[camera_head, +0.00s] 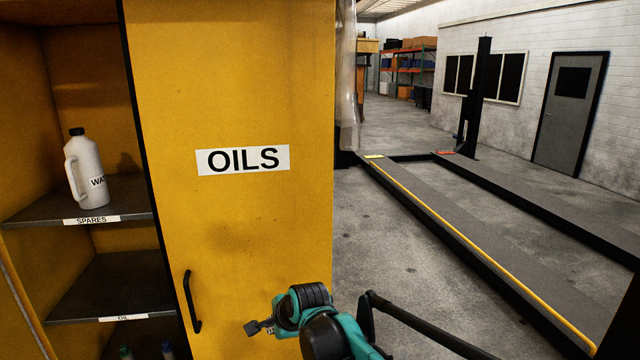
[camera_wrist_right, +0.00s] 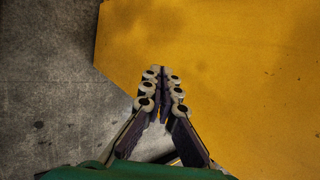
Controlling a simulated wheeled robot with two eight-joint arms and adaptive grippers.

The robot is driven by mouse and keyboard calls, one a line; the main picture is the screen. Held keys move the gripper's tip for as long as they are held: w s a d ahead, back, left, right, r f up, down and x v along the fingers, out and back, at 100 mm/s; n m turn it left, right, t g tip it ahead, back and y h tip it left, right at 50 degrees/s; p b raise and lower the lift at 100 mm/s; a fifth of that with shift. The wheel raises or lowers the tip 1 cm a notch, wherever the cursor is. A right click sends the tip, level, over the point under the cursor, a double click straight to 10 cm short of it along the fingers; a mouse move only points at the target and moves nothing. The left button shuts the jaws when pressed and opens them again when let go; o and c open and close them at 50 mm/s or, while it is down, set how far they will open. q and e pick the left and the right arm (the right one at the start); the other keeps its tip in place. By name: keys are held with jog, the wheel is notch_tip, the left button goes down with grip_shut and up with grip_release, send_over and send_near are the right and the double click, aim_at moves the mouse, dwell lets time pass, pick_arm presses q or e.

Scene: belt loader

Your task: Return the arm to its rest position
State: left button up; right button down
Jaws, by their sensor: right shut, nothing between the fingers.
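My right gripper (camera_wrist_right: 162,75) is shut and empty in the right wrist view, with its fingertips together. Yellow cabinet surface and grey floor lie behind it there. In the head view my right gripper (camera_head: 254,328) shows small at the bottom, at the end of my teal and black arm, in front of the lower part of the yellow cabinet door (camera_head: 240,100). It is to the right of the door's black handle (camera_head: 192,302) and looks apart from it. My left gripper is not in view.
The cabinet's left side is open. A white bottle (camera_head: 88,170) stands on the SPARES shelf (camera_head: 130,212); the OIL shelf (camera_head: 110,290) is bare, with bottle tops below. Right of the door are open floor (camera_head: 400,270) and a low vehicle lift (camera_head: 480,235).

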jog(key=s+d+n+h, duration=0.1)
jog(key=s+d+n, duration=0.4)
jog(key=d, duration=0.4)
jog(key=s+d+n+h, duration=0.2)
jog(key=s+d, duration=0.5)
jog(key=d, duration=0.3)
jog(key=s+d+f+n+h, duration=0.1)
jog(key=s+d+f+n, duration=0.5)
jog(key=s+d, duration=0.4)
jog(key=s+n, duration=0.1)
jog(key=s, duration=0.2)
jog(key=shift+d+f+t+h, duration=0.2)
jog(key=shift+d+t+h, duration=0.1)
jog(key=shift+h, duration=0.1)
jog(key=shift+a, duration=0.15)
